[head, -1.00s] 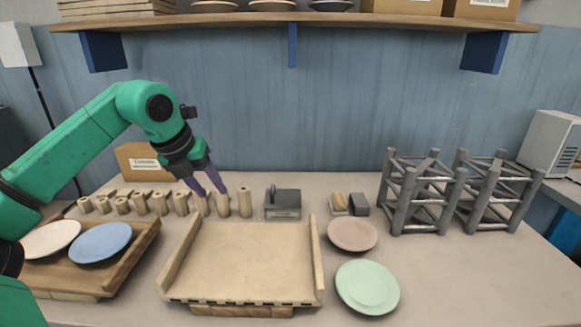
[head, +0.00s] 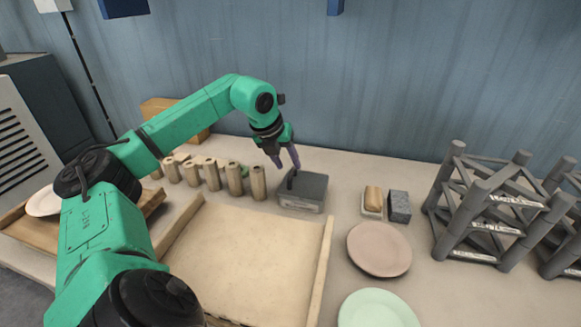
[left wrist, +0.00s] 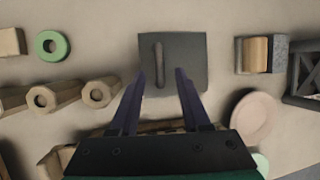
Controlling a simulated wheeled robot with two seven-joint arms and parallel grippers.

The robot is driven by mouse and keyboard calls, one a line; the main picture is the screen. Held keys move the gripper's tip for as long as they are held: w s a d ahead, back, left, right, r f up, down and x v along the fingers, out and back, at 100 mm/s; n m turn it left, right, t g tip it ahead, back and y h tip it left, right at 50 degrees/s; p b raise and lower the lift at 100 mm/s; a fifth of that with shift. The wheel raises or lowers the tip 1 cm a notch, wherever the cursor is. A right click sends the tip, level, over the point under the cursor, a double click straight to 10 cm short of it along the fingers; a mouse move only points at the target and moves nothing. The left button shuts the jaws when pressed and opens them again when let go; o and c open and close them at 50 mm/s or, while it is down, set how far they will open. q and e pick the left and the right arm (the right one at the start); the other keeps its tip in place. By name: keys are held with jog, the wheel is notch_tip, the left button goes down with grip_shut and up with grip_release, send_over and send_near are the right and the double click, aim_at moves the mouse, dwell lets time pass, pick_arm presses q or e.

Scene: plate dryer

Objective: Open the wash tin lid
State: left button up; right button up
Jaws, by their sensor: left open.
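The wash tin (head: 302,205) is a small grey box with a dark flat lid (head: 312,184). It stands at the back of the table, and its lid looks shut. A raised bar handle on the lid also shows in the left wrist view (left wrist: 159,65). My left gripper (head: 287,160) is open and empty, above and just behind the lid's left part in the head view. In the left wrist view its two fingers (left wrist: 160,80) stand apart on either side of the handle's line. I cannot tell any contact. My right gripper is not in view.
Several wooden pegs (head: 234,179) stand left of the tin. A sponge (head: 373,199) and a dark grey block (head: 399,206) lie to its right. A wooden tray (head: 328,250), a pink plate (head: 379,249) and a green plate (head: 376,310) are in front. Grey racks (head: 480,210) stand at the right.

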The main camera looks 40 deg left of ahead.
aim_at(304, 179)
pick_arm(q)
jog(key=shift+x, duration=1.35)
grip_shut()
dwell(0.3)
